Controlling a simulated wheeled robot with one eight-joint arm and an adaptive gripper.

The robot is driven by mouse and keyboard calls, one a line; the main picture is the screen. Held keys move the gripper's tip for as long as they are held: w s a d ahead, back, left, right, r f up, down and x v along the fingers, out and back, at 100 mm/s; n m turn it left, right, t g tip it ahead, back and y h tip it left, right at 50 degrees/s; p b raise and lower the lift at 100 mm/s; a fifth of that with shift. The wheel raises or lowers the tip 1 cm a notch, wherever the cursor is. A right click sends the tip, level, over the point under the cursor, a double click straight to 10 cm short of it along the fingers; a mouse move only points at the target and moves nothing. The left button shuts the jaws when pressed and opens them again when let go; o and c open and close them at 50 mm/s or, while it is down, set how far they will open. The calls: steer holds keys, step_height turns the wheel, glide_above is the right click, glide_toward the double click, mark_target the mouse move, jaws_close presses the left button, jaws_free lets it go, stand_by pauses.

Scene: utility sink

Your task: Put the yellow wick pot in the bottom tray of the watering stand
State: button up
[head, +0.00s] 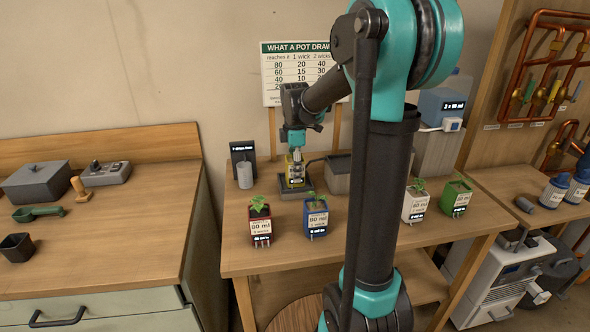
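The yellow wick pot (295,172) is at the back of the middle bench, directly below my gripper (296,158). It appears to rest on a dark, low block (293,191). My gripper points down with its fingertips at the pot's top. The view is too small to tell whether the fingers grip the pot or are open around it. I cannot clearly pick out the watering stand or its bottom tray; my arm hides part of the bench.
Along the bench front stand a red pot (260,226), a blue pot (316,217), a white pot (415,205) and a green pot (455,198). A grey cylinder (245,175) stands left of the yellow pot. A grey box (339,177) sits to its right. A sign (290,75) stands behind.

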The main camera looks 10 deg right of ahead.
steer(key=o, duration=0.4)
step_height(320, 180, up, 12)
steer(key=shift+r, duration=0.2)
stand_by(0.4)
